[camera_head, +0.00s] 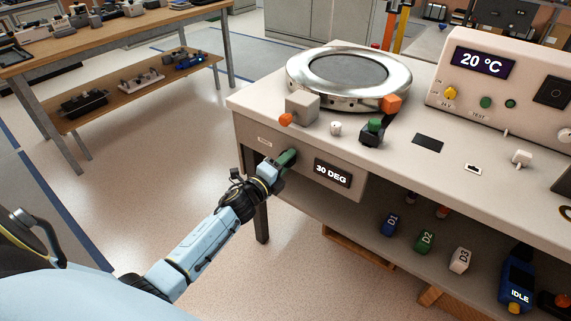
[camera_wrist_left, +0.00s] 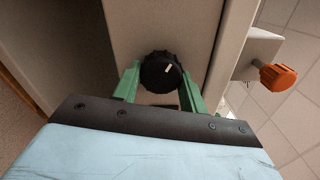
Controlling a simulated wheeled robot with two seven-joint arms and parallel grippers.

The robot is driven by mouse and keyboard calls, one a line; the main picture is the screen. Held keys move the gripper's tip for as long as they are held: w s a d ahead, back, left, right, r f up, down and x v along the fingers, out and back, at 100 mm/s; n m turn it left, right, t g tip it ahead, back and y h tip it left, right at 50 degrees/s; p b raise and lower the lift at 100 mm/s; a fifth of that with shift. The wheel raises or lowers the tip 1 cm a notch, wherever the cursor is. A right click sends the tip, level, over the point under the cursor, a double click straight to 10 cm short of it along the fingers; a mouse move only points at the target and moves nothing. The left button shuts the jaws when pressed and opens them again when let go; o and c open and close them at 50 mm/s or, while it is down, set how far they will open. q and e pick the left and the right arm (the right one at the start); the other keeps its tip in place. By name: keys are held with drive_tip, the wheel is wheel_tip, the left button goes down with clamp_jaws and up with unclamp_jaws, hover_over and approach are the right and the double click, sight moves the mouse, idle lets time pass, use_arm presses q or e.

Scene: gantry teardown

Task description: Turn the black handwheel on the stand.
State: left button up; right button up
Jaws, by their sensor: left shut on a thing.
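The black handwheel (camera_wrist_left: 158,74) shows in the left wrist view, on the front of a beige housing, with a short white mark on its face. My left gripper (camera_head: 287,159) has green fingers, one on each side of the handwheel, and is shut on it. In the head view the gripper is at the left end of the stand's front, and the handwheel is hidden behind the fingers. A display (camera_head: 332,173) to its right reads "30 DEG". My right gripper is not in view.
An orange knob on a grey block (camera_head: 302,105) juts out near the stand's front edge, above my gripper; the orange knob (camera_wrist_left: 278,77) also shows in the wrist view. A large metal ring (camera_head: 400,80) sits on the stand. The floor to the left is clear.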

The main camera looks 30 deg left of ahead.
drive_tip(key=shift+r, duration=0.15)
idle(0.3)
use_arm(q)
drive_tip(key=o, duration=1)
drive_tip(key=s+p, duration=0.1)
drive_tip(key=s, duration=0.8)
drive_tip(key=s+a+p, duration=0.1)
drive_tip(key=s, duration=0.3)
drive_tip(key=shift+s+p, duration=0.2)
drive_tip(key=shift+p, duration=0.15)
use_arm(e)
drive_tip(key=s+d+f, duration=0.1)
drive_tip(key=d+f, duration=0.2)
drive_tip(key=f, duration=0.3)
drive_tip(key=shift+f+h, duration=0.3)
